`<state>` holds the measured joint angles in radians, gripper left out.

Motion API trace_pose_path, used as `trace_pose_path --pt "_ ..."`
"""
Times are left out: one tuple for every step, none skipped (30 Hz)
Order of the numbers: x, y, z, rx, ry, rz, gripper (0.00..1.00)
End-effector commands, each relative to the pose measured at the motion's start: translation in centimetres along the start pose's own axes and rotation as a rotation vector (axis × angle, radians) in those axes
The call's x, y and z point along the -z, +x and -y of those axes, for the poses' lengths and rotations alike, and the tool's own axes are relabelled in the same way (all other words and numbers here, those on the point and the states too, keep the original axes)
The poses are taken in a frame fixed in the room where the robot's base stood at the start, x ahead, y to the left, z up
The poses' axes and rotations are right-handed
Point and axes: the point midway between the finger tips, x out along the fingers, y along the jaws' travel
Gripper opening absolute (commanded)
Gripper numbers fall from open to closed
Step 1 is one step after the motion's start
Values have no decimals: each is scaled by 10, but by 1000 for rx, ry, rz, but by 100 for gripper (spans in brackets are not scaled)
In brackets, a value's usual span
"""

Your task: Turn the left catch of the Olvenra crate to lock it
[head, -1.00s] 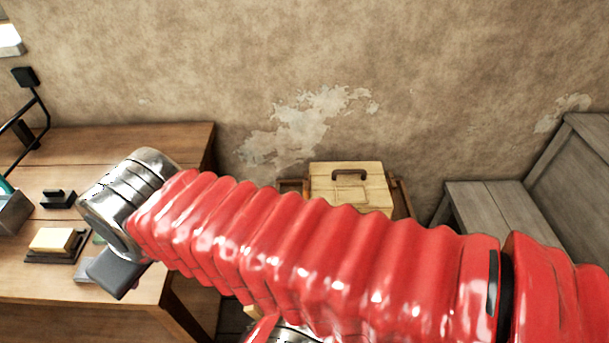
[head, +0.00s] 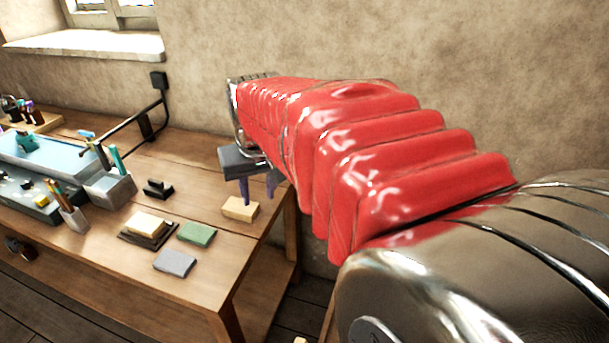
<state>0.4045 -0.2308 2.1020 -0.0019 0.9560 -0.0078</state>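My gripper (head: 259,194) hangs at the end of my red-sleeved arm, over the right end of the workbench. Its two purple fingers point down and stand apart with nothing seen between them. The left fingertip overlaps a pale wooden block (head: 240,208) in the picture; I cannot tell whether it touches. The crate and its left catch do not show in the present view. A pale wooden box with a dark handle stood by the wall in the earlier view, but I could read no name on it.
The wooden workbench (head: 120,275) holds a green block (head: 197,233), a grey block (head: 174,262), a yellowish block on a dark base (head: 146,225), a black stamp (head: 157,188) and a blue-topped tray (head: 50,160). A black bracket arm (head: 135,124) rises behind. The bench front is fairly clear.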

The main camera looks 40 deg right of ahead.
Motion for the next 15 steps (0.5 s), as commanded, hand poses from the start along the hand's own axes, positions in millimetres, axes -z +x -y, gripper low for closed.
trace_pose_path --pt "10 8 -14 -10 30 15 33" --pt "15 11 -22 -14 46 23 33" --pt "22 16 -32 -21 66 32 33" --pt "26 20 -41 -25 83 40 33" --pt "31 24 -49 -30 98 47 33" --pt "36 30 -60 -35 119 57 33" --pt "40 34 -69 -39 135 64 33" --pt "44 39 -78 -43 151 72 33" --pt "48 45 -91 -49 172 82 33" --pt "52 49 -100 -52 188 89 33" --pt "54 54 -110 -56 204 97 33" --pt "58 61 -123 -60 226 107 33" --pt "60 66 -132 -64 241 114 33" --pt "62 71 -143 -67 258 121 33" --pt "64 78 -156 -71 279 130 33"
